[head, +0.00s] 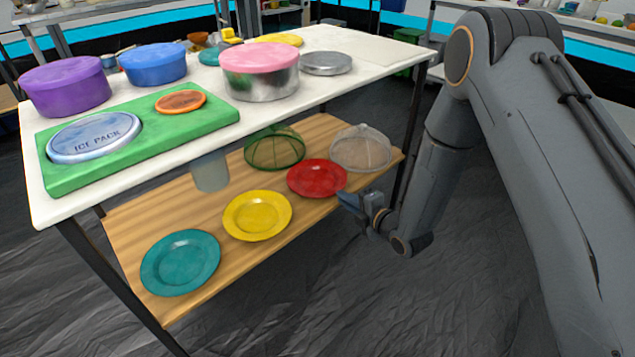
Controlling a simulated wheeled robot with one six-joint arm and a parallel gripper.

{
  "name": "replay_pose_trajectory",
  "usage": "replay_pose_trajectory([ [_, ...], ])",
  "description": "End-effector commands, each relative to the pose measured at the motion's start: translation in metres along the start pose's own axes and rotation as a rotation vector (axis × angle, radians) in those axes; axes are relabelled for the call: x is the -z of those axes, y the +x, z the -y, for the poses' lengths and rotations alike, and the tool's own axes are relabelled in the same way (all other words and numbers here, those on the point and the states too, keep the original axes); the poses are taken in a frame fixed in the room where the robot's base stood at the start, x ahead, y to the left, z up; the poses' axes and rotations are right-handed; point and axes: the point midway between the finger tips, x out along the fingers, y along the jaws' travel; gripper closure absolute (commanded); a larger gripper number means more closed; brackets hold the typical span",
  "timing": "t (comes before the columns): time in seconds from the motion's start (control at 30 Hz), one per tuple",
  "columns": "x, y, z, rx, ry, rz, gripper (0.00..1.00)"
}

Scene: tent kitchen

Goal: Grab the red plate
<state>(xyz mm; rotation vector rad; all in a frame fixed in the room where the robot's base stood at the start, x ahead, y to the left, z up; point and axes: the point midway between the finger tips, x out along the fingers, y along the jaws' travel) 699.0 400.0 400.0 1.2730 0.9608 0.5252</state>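The red plate (317,177) lies flat on the lower wooden shelf (137,224) of the table, towards the shelf's right end. My gripper (350,200) is at the plate's right front edge, by the front edge of the shelf. It looks very close to the plate's rim, and I cannot tell whether it touches. The fingers are small and dark here, and I cannot tell whether they are open or shut. The plate's right rim is near or partly behind the gripper.
A yellow plate (257,215) and a teal plate (181,262) lie left of the red one. A green mesh dome (274,148) and a pale mesh dome (360,148) stand behind it. The white tabletop (205,165) with containers overhangs the shelf. Floor in front is clear.

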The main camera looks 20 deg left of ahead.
Motion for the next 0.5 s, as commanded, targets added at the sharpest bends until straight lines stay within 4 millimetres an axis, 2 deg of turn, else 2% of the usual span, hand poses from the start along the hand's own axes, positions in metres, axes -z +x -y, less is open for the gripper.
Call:
replay_pose_trajectory([
  [0.03, -0.002, 0.009, 0.001, -0.002, -0.002, -0.001, 0.92],
  [0.2, -0.004, 0.032, 0.001, 0.000, -0.001, -0.001, 0.92],
  [0.33, -0.004, 0.040, -0.001, 0.000, -0.001, -0.001, 0.92],
  [0.5, -0.004, 0.040, -0.001, 0.001, 0.000, 0.000, 0.92],
])
